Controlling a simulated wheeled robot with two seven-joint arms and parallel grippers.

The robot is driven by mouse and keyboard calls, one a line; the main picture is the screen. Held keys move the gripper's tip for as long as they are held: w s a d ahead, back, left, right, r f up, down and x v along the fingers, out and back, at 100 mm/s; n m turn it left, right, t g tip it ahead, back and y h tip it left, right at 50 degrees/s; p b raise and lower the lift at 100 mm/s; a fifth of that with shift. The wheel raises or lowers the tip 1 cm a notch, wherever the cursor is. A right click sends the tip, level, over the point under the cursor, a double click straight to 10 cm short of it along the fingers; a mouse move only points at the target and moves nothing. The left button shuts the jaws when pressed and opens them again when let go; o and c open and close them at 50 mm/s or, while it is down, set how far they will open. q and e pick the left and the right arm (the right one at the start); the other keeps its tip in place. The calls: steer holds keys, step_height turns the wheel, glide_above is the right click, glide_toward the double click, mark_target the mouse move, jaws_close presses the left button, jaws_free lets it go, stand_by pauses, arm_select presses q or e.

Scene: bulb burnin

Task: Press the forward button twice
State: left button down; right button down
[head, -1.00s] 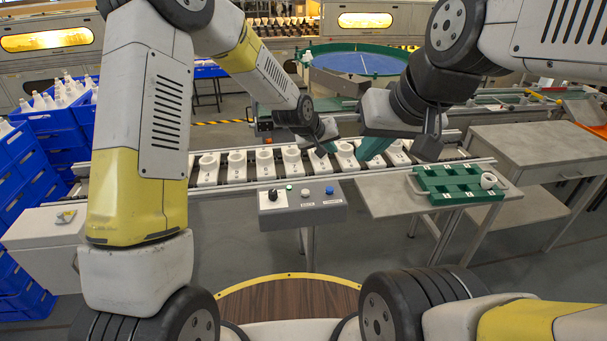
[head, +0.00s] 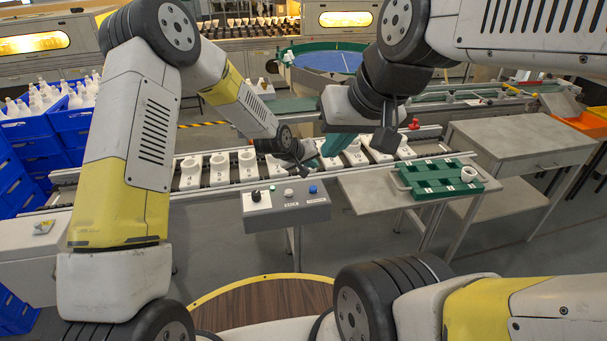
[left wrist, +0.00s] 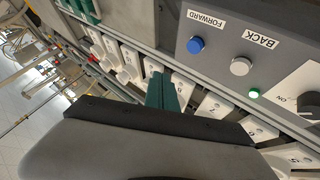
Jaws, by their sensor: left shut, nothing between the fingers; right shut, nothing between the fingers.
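The grey control box (head: 286,214) stands in front of the conveyor. Its blue button (head: 313,189) is on the right of the panel. In the left wrist view the blue button (left wrist: 196,45) sits beside the FORWARD label (left wrist: 207,19), and a silver button (left wrist: 240,66) sits beside the BACK label. My left gripper (head: 312,164) is over the conveyor, behind the box and apart from the button; its shut teal fingers (left wrist: 160,90) show in the left wrist view. My right gripper (head: 334,146) is close by, farther back, with its dark wrist partly hiding the conveyor; its fingertips are unclear.
White numbered holders (head: 219,169) line the conveyor. A green lamp (left wrist: 254,93) glows on the panel, near a black knob (head: 256,195). A green tray (head: 412,176) with one white ring-shaped piece lies on the side table to the right. Blue crates of white bottles (head: 48,97) stand left.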

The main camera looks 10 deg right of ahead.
mark_target(311, 190)
arm_select(q)
steer(key=shift+f, duration=3.25)
steer(key=shift+f, duration=0.1)
steer(key=shift+f, duration=0.35)
steer(key=shift+f, duration=0.45)
steer(key=shift+r, duration=3.4)
